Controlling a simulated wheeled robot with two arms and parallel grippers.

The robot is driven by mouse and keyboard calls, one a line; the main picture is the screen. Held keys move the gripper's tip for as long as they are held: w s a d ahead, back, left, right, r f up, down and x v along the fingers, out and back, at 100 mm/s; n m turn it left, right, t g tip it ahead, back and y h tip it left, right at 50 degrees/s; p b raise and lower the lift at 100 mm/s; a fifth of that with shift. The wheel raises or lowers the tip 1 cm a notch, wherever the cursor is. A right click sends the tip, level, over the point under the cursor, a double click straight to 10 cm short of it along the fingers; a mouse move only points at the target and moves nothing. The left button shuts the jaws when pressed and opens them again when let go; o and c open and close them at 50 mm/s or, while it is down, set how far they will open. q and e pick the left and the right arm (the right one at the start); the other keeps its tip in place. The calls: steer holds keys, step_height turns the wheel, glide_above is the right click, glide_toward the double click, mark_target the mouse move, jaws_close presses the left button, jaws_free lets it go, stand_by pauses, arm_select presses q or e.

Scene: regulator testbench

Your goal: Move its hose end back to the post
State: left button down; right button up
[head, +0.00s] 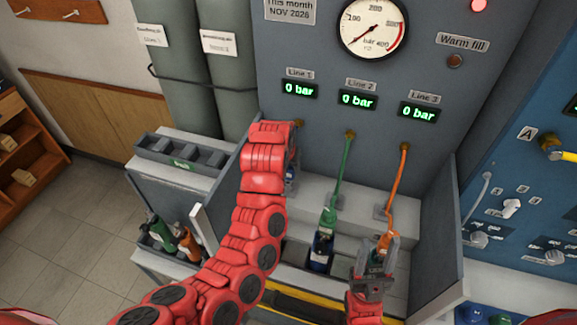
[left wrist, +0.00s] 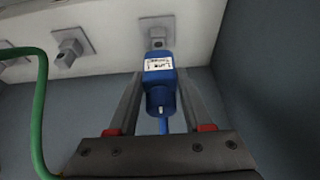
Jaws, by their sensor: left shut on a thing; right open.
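My left gripper (left wrist: 160,88) is shut on a blue hose end (left wrist: 160,83) with a white label. In the left wrist view the hose end is just in front of a grey post (left wrist: 156,38) on a square plate; I cannot tell whether they touch. In the head view my red left arm reaches up below the Line 1 display and hides most of that gripper; a little of the blue hose end (head: 290,173) shows. My right gripper (head: 376,268) is open by the lower end of the orange hose (head: 393,190), which it partly hides.
A green hose (head: 341,170) runs from the panel down to a dark blue regulator (head: 320,251); it also shows in the left wrist view (left wrist: 40,100). Another bare post (left wrist: 70,48) is beside the first. A grey bin (head: 160,222) holds several items. Side walls flank the bench.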

arm_select(q)
steer(key=shift+f+b, duration=0.8)
steer(key=shift+f, duration=0.85)
stand_by(0.4)
steer(key=shift+c, duration=1.2)
jaws_free()
steer(key=p+v, duration=0.5)
steer(key=v, duration=1.2)
steer(key=shift+s+r, duration=0.15)
steer(key=shift+r, duration=0.05)
steer(key=shift+f, duration=0.1)
